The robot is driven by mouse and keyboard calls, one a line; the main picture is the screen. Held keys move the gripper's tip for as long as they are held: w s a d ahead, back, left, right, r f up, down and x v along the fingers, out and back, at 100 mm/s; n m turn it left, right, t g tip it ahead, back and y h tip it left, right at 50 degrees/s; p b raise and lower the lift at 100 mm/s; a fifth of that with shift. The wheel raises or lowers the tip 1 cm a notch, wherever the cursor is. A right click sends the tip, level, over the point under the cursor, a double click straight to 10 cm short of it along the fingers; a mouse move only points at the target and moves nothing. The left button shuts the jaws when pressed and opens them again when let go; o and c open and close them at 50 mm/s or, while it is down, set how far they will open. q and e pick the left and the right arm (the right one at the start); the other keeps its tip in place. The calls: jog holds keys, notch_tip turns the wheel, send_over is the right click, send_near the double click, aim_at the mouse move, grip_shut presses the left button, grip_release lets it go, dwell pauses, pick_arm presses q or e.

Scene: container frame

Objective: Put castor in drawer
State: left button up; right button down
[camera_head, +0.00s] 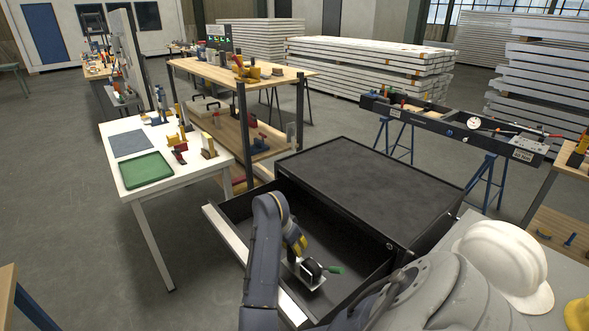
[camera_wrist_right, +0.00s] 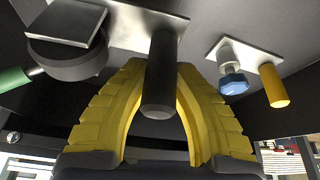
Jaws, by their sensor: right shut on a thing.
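The black drawer (camera_head: 335,232) is pulled out of the dark cabinet (camera_head: 370,185), with a pale front edge. My right gripper (camera_head: 298,245), with yellow fingers, points down into it. The castor (camera_head: 312,267), a dark round part on a silver plate with a green piece at its side, is at the fingertips, inside the drawer outline. In the right wrist view the yellow fingers (camera_wrist_right: 162,115) are shut around a dark cylinder (camera_wrist_right: 160,75) joined to a silver plate (camera_wrist_right: 130,20). Whether the castor touches the drawer floor is unclear. My left gripper is out of view.
A white table (camera_head: 180,200) with a green tray (camera_head: 146,170) stands left of the drawer. A white helmet (camera_head: 505,262) lies on a surface at right. The right wrist view also shows a small plate with a blue knob (camera_wrist_right: 232,82) and a yellow cylinder (camera_wrist_right: 273,85).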

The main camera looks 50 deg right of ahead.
jog(key=c, duration=1.2)
grip_release()
jog(key=shift+o, duration=0.2)
jog(key=shift+r, duration=0.6)
jog(key=v, duration=1.2)
jog(key=shift+s, duration=0.1)
